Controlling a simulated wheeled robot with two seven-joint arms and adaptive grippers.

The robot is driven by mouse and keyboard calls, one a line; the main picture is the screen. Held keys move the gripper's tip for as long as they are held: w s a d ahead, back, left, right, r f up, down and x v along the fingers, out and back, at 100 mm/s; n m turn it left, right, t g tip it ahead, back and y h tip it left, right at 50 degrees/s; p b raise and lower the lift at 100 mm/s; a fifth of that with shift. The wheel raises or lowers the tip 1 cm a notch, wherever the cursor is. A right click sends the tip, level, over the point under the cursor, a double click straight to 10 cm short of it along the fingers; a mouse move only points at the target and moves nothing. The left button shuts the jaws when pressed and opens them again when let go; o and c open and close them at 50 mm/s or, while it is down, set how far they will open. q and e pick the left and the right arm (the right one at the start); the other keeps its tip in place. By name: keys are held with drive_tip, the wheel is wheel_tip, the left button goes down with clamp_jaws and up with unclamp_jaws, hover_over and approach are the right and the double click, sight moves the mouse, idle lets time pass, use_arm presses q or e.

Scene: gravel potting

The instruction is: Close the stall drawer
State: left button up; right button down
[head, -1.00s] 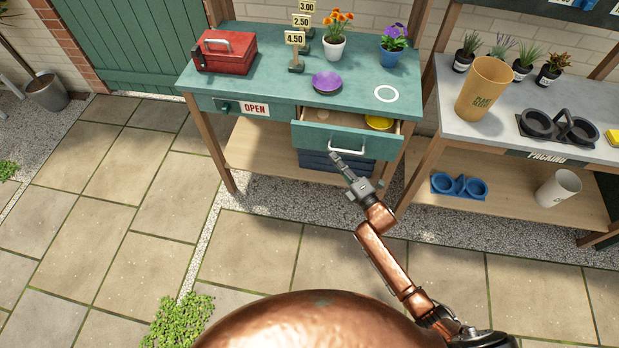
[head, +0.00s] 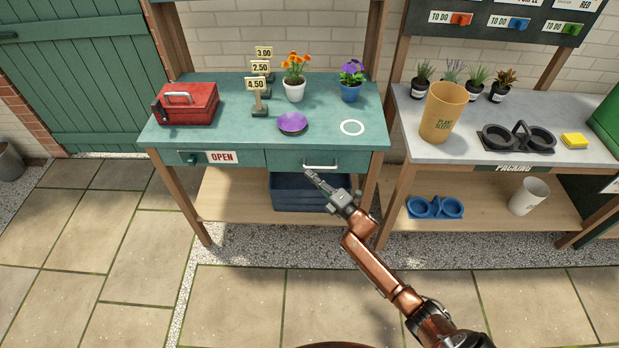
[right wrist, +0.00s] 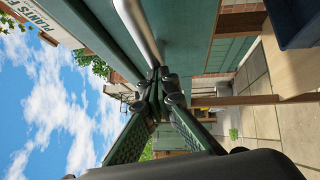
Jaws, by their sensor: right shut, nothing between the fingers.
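The stall drawer (head: 345,161) is in the right half of the green stall's front, and its face now lies about flush with the front in the head view. Its pale bar handle (head: 321,168) runs across the face. My right gripper (head: 308,174) is shut and empty, with its fingertips at or just below the left part of the handle. In the right wrist view the shut fingers (right wrist: 158,74) point at the metal handle (right wrist: 138,30) and the green drawer face; I cannot tell whether they touch. My left gripper is not in view.
The stall top (head: 220,135) holds a red toolbox (head: 190,104), price signs, two flower pots and a purple dish (head: 292,123). A blue crate (head: 290,192) sits on the shelf below. The grey packing table (head: 400,110) stands to the right.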

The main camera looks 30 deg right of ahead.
drive_tip(key=shift+w+d+r, duration=0.2)
drive_tip(key=shift+r, duration=0.05)
drive_tip(key=s+f+p, duration=0.2)
drive_tip(key=s, duration=1.1)
drive_tip(key=shift+s+d+f+p, duration=0.15)
drive_tip(key=shift+d+f+p, duration=0.1)
drive_tip(key=shift+d+p, duration=0.1)
drive_tip(key=shift+f, duration=0.1)
